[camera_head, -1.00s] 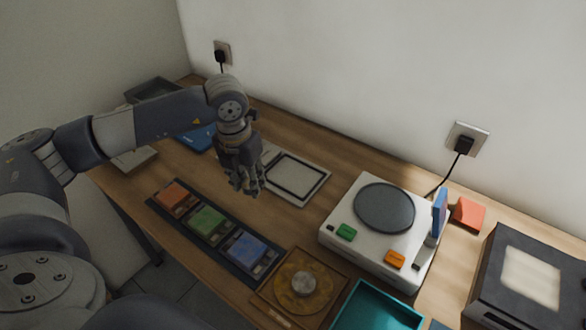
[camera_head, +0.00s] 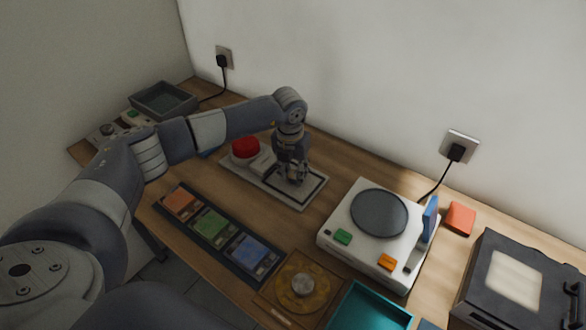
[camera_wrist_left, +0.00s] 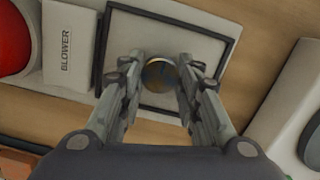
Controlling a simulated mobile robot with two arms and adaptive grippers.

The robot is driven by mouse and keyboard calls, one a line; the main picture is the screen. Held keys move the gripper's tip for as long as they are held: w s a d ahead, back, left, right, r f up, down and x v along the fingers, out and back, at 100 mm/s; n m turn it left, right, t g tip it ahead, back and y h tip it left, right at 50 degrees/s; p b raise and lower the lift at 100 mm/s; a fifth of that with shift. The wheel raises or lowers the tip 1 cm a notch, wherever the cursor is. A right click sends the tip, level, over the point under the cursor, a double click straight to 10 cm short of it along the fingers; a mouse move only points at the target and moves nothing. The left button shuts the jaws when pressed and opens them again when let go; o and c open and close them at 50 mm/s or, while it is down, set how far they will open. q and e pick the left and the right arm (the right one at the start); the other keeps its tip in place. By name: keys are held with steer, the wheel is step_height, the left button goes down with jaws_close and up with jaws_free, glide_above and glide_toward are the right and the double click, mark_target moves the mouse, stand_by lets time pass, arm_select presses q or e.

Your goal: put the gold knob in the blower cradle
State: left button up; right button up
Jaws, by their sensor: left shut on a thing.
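The gold knob (camera_wrist_left: 160,73) shows between my left gripper's fingertips in the left wrist view, round with a dark, shiny face. My left gripper (camera_head: 296,178) is shut on it, over the framed area of the blower cradle. The cradle (camera_head: 312,186) is a pale flat plate with a dark square outline, and it also shows in the left wrist view (camera_wrist_left: 207,42). A block labelled BLOWER (camera_wrist_left: 68,45) stands beside the outline. I cannot tell whether the knob touches the plate. The fingers mostly hide the knob in the head view. My right gripper is not in view.
A red button (camera_head: 245,147) is at the plate's left end. A white turntable device (camera_head: 335,225) stands to the right. A dark tray with orange, green and blue modules (camera_head: 193,228) lies in front. An amber dial plate (camera_head: 322,284) and a teal tray (camera_head: 345,300) are nearer.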

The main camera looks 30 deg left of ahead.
mark_target(291, 178)
arm_select(q)
steer(key=shift+f, duration=0.2)
steer(key=shift+f, duration=0.1)
steer(key=shift+f, duration=0.15)
steer(key=o, duration=0.9)
steer(key=shift+c, duration=0.2)
steer(key=shift+r, duration=0.25)
step_height(291, 178, up, 12)
steer(key=s+b, duration=0.1)
steer(key=b, duration=0.2)
steer(key=shift+s, duration=0.2)
